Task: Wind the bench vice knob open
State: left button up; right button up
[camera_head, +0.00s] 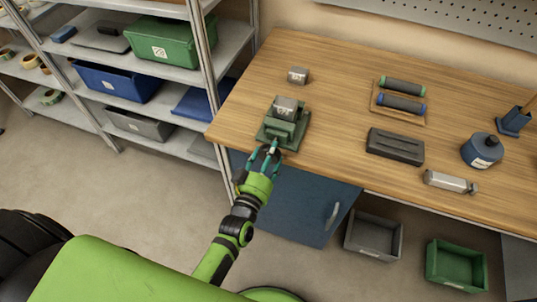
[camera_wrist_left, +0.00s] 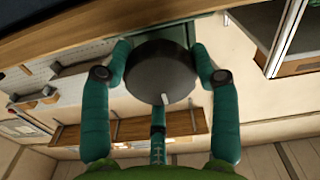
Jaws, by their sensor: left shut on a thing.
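The green bench vice (camera_head: 284,127) stands at the left front part of the wooden workbench, with a grey metal block (camera_head: 285,107) on or in its top. In the left wrist view its round dark knob (camera_wrist_left: 160,74) with a pale pointer mark sits between my fingers. My left gripper (camera_head: 266,152) reaches up to the front of the vice. In the left wrist view the gripper (camera_wrist_left: 160,78) is shut on the knob, with teal fingers on both sides and one below. The pointer mark is near the knob's lower rim. My right gripper is not in view.
Shelves with bins stand left. Grey (camera_head: 374,236) and green (camera_head: 457,264) crates sit below.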

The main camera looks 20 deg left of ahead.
pick_arm(q)
jog(key=o, duration=1.1)
jog(key=shift+f, duration=0.1)
jog(key=shift+o, duration=0.2)
jog(key=shift+s, duration=0.1)
jog(key=s, duration=1.1)
jog(key=shift+s+a, duration=0.25)
jog(key=shift+s, duration=0.15)
